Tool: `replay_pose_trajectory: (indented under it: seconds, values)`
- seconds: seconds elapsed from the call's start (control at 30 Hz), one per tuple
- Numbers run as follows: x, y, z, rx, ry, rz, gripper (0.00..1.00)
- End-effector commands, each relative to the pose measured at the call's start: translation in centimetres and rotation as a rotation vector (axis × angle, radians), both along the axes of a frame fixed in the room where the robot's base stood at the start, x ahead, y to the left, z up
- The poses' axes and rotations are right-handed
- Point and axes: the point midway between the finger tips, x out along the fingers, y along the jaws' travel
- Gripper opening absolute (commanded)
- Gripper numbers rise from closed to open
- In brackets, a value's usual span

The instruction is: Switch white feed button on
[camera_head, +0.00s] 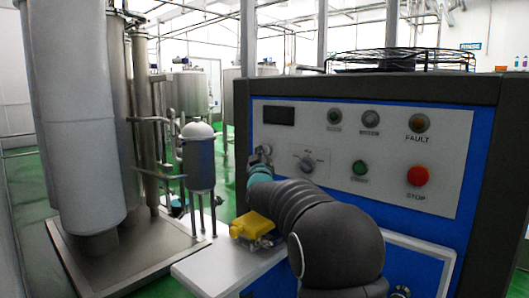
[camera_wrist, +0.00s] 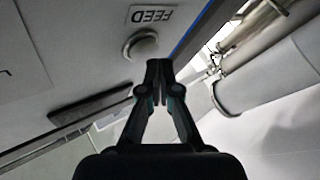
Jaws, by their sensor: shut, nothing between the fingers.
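The white feed button (camera_wrist: 141,45) is a round pale button in a grey ring. In the wrist view it sits under an upside-down FEED label (camera_wrist: 151,15) on the pale panel. My gripper (camera_wrist: 159,66) is shut and empty, with its fingertips just below and right of the button in that view. I cannot tell whether they touch it. In the head view my arm reaches up to the left side of the control panel (camera_head: 330,139), and my gripper (camera_head: 259,158) is small and partly hidden at the panel's left edge.
The panel also carries a dark display (camera_head: 278,115), a knob (camera_head: 307,163), a green button (camera_head: 360,167), a red STOP button (camera_head: 420,176) and an orange FAULT lamp (camera_head: 419,122). A yellow part (camera_head: 251,225) sits below by the ledge. A small tank (camera_head: 199,162) stands left.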

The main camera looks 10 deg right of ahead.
Motion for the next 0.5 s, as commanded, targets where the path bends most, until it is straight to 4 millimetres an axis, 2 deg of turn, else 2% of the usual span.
replay_pose_trajectory:
  seconds: [0.5]
  values:
    - [0.33, -0.46, -0.03, -0.001, 0.000, 0.000, 0.00]
